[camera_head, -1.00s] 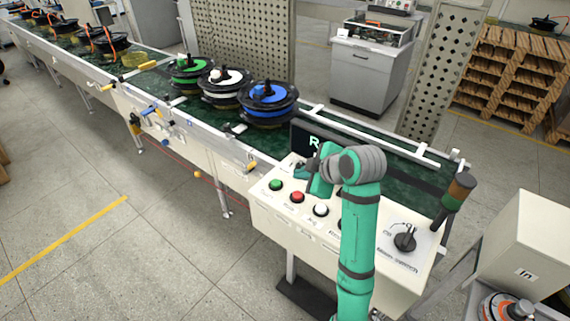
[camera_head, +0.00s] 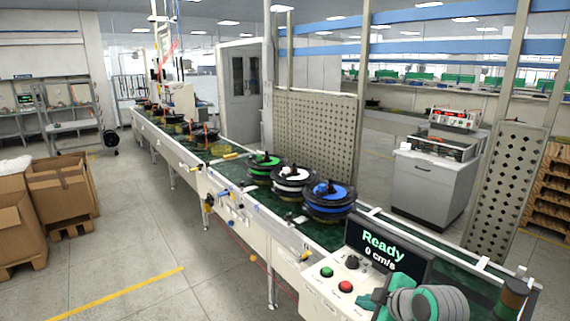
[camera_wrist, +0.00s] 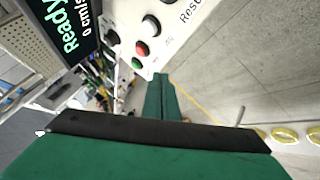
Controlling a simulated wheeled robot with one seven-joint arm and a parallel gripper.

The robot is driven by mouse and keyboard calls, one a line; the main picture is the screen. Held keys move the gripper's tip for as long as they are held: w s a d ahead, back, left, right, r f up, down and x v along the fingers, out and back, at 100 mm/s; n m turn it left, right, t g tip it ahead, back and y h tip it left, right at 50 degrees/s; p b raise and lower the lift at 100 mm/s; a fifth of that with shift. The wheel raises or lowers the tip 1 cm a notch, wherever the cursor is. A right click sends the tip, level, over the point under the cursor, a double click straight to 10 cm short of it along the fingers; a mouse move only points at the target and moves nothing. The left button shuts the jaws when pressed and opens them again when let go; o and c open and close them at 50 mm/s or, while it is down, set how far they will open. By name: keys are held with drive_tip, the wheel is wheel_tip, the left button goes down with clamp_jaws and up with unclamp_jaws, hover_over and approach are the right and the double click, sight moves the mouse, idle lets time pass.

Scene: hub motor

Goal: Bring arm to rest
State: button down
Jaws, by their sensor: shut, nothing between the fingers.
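My green arm (camera_head: 430,303) shows at the lower right of the head view, folded beside the control panel with its lower part cut off by the frame. In the wrist view my gripper (camera_wrist: 161,97) is shut, its green fingers together and empty. It is near the panel's red button (camera_wrist: 142,48) and green button (camera_wrist: 136,63), apart from them in the picture. The display (camera_head: 378,252) reads "Ready" and "0 cm/s". Part of the panel is hidden behind the arm.
A conveyor (camera_head: 232,183) runs away to the back left. It carries hub motors with green (camera_head: 264,161), white (camera_head: 293,175) and blue (camera_head: 329,191) tops, with several more farther back. A signal tower (camera_head: 512,295) stands right of the arm. Floor (camera_head: 200,290) is open at left.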

drive_tip(key=s+a+f+m+t, duration=0.25)
drive_tip(key=a+f+m, duration=0.35)
drive_tip(key=a+f, duration=0.65)
drive_tip(key=s+a+f+m+t+h, duration=0.2)
drive_tip(key=s+a+f+m, duration=0.25)
drive_tip(key=s+f, duration=0.6)
drive_tip(key=s+a+f+m+h, duration=0.1)
drive_tip(key=s, duration=0.7)
drive_tip(key=s+a+f+m+h, duration=0.1)
drive_tip(key=s+a+f+m, duration=0.1)
drive_tip(key=s, duration=0.6)
drive_tip(key=s+r+t, duration=0.1)
drive_tip(key=s+r, duration=0.3)
drive_tip(key=s, duration=0.3)
drive_tip(key=s+r+t+y, duration=0.1)
drive_tip(key=s+r, duration=0.3)
drive_tip(key=s, duration=0.4)
drive_tip(key=shift+s+r+n, duration=0.2)
drive_tip(key=shift+s+n, duration=0.05)
drive_tip(key=shift+n, duration=0.1)
drive_tip(key=shift+a, duration=0.1)
